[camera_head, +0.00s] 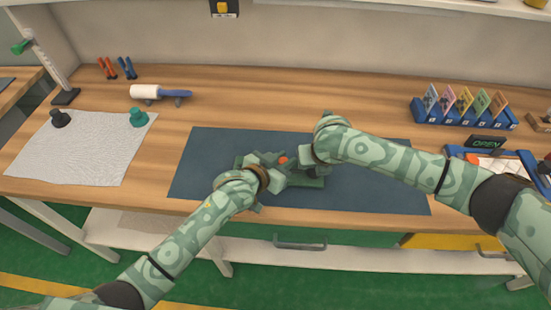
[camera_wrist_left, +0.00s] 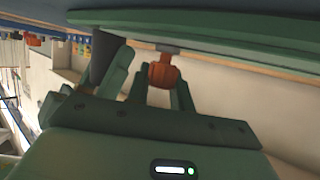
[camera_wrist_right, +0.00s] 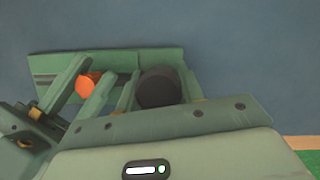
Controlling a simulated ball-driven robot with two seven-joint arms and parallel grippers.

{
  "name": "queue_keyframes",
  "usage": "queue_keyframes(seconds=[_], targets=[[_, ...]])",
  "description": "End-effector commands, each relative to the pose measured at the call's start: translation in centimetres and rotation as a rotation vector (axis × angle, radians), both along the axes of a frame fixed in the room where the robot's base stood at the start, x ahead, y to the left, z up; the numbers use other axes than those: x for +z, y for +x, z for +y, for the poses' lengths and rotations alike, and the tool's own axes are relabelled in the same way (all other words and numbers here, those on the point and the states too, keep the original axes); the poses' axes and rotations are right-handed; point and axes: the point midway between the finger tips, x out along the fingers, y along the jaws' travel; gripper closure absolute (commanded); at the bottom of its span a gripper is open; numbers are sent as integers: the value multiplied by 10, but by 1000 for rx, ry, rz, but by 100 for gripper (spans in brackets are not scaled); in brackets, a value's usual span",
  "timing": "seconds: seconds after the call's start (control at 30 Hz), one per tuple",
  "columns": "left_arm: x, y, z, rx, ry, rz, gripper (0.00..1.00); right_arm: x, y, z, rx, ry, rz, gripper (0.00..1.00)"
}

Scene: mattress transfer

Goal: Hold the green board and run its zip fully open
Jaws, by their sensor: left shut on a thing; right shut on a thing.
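The green board (camera_head: 314,183) lies on the dark blue mat, mostly covered by my grippers in the head view. Its flat face and a lengthwise seam show in the right wrist view (camera_wrist_right: 100,62). My left gripper (camera_head: 268,160) is shut on an orange pull (camera_wrist_left: 163,72) at the board; the pull also shows in the right wrist view (camera_wrist_right: 85,84). My right gripper (camera_head: 308,158) is shut on a black round knob (camera_wrist_right: 157,89) on the board, just beside the pull. How far the zip is open cannot be told.
The blue mat (camera_head: 210,165) is otherwise bare. A grey cloth (camera_head: 85,150) with two knobs lies at left, a white-and-blue roller (camera_head: 160,93) behind. A blue card rack (camera_head: 465,114), an OPEN sign (camera_head: 486,142) and a blue tray (camera_head: 530,158) stand at right.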

Motion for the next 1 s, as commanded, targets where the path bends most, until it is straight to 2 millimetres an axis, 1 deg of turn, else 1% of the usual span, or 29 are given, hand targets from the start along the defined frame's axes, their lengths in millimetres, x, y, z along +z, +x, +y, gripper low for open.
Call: queue_keyframes(seconds=[0.03,0.17,0.2,0.23,0.27,0.5,0.63,1.0], targets=[[1,-1,-3,-4,-3,0,100,2,0,3,3,6,-2,97],[1,-1,-3,-5,-4,0,100,2,0,4,4,7,-2,97],[1,-1,-3,-5,-4,-1,67,2,0,4,4,7,-2,97],[1,-1,-3,-5,-4,-1,58,2,0,4,4,7,-2,97],[1,-1,-3,-5,-4,-1,56,2,0,3,4,7,-2,97],[1,-2,-2,-4,-4,-1,56,1,0,2,2,5,-2,97],[5,-11,6,-3,-4,-1,56,1,0,2,2,4,-2,97],[36,-74,47,-5,-2,1,56,1,0,2,2,4,-1,97]])
